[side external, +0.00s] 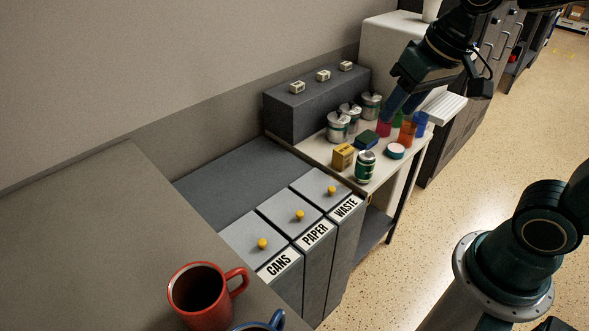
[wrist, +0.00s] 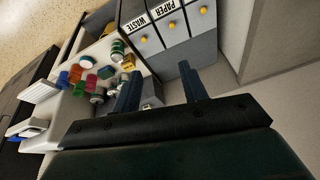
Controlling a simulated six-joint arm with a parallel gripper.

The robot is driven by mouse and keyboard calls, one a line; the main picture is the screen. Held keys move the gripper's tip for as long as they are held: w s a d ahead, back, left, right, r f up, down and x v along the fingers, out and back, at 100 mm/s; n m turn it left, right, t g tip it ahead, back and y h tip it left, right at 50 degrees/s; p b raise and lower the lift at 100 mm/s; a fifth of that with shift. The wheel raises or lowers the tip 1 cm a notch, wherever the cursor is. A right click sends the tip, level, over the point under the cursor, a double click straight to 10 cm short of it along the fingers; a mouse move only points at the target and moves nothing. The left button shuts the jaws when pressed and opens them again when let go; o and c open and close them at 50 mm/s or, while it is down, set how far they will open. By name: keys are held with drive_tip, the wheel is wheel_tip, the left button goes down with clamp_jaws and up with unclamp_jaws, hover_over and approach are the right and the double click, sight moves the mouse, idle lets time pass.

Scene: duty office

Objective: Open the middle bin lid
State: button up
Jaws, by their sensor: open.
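Three grey bins stand in a row, labelled CANS, PAPER and WASTE, each with a yellow knob on its flat lid. The middle one is the PAPER bin (side external: 318,258). Its lid (side external: 285,207) lies shut, with its knob (side external: 300,215) upright on it. In the wrist view the PAPER lid (wrist: 177,38) shows at the top, beyond my fingers, with the WASTE lid (wrist: 150,53) to its left. My gripper (side external: 396,106) is open and empty, above the side table and apart from the bins. It also shows in the wrist view (wrist: 160,86).
The side table (side external: 313,152) holds several jars (side external: 338,126), coloured cups (side external: 407,132), a green can (side external: 366,166) and a yellow box (side external: 343,156). A dark grey box (side external: 305,109) stands behind them. A red mug (side external: 200,297) is at the front, left of the bins. Space above the lids is clear.

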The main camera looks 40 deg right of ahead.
drive_tip(key=w+a+f+m+g, duration=0.25)
drive_tip(key=w+f, duration=0.55)
drive_tip(key=w, duration=0.4)
drive_tip(key=m+g, duration=0.2)
drive_tip(key=m, duration=0.2)
hover_over(300, 213)
wheel_tip(300, 213, down, 16)
drive_tip(key=shift+f, duration=0.1)
drive_tip(key=shift+f, duration=6.8)
clamp_jaws()
